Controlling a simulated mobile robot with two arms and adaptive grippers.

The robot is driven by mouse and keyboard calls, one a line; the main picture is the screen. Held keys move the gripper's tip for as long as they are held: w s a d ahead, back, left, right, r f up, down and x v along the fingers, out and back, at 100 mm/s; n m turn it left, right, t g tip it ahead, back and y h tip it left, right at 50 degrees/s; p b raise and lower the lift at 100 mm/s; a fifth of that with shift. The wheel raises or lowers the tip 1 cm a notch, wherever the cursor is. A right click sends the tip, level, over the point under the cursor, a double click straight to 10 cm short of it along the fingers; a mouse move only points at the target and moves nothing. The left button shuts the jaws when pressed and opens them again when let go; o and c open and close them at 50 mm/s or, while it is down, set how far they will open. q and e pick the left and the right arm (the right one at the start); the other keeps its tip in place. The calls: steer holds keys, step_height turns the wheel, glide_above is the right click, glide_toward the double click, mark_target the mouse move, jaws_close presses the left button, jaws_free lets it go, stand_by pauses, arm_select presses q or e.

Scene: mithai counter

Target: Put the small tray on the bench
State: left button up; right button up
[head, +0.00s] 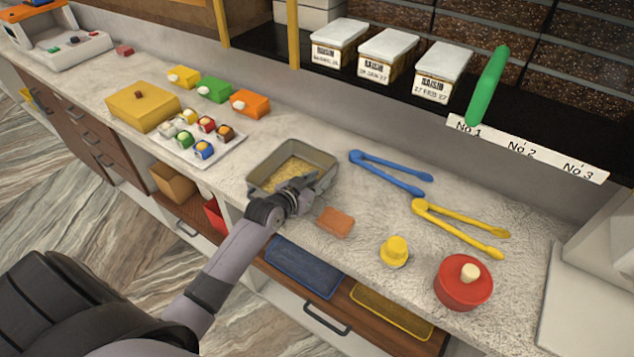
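A small grey metal tray (322,160) with a golden crumbly layer inside is on the pale speckled bench (345,265), near its middle. My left gripper (301,184) is at the tray's front wall and overlaps its rim and inside. Its fingers are small and dark here, so I cannot tell whether they are shut on the rim or apart. The gripper hides part of the tray's front side. My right gripper is not in view.
Blue tongs (390,172), yellow tongs (460,230), an orange block (335,222), a yellow knob-like piece (394,251) and a red lidded pot (463,284) are to the right. A white plate of sweets (176,147) is left. Bare bench lies between these.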

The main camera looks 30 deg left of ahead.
arm_select(q)
steer(key=b+v, duration=0.1)
steer(key=v, duration=1.1)
